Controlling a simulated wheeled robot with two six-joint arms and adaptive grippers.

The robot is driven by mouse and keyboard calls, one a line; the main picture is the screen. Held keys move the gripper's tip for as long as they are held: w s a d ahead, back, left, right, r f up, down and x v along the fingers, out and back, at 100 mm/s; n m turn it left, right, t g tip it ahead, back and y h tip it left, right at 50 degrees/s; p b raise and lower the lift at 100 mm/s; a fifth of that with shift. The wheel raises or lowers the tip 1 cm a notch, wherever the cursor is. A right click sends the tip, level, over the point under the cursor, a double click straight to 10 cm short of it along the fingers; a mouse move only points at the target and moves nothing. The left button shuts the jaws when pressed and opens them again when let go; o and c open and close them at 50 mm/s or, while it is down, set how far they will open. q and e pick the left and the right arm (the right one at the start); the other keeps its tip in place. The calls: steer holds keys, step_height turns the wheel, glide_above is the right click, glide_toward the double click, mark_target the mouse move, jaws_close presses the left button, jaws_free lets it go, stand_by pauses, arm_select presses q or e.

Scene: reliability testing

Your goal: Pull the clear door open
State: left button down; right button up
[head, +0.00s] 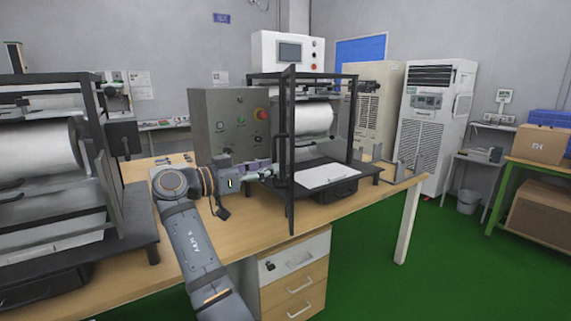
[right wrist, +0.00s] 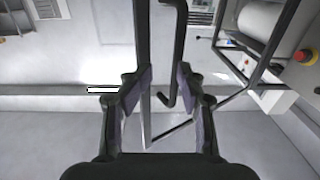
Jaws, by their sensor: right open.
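The clear door (head: 290,205) of the middle machine shows in the head view as a tall dark frame, seen nearly edge-on. It stands swung out from the machine's front, and the white roll (head: 312,119) shows to its right. Its dark bar handle (head: 280,150) is on its left side. My right gripper (head: 272,173) is beside the door, near the handle's lower end. In the right wrist view my right gripper (right wrist: 164,75) is open. The handle (right wrist: 179,45) and a door frame bar (right wrist: 141,60) appear between its fingers; contact cannot be told. My left gripper is not in view.
A grey control box (head: 228,120) with a red button stands left of the door. Another roll machine (head: 40,150) fills the left of the wooden table (head: 245,235). Drawers (head: 293,275) stand below. Green floor (head: 420,270) is open at the right.

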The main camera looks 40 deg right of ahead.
steer(key=a, duration=0.4)
steer(key=shift+s+a+r, duration=0.25)
steer(key=shift+s+r, duration=0.1)
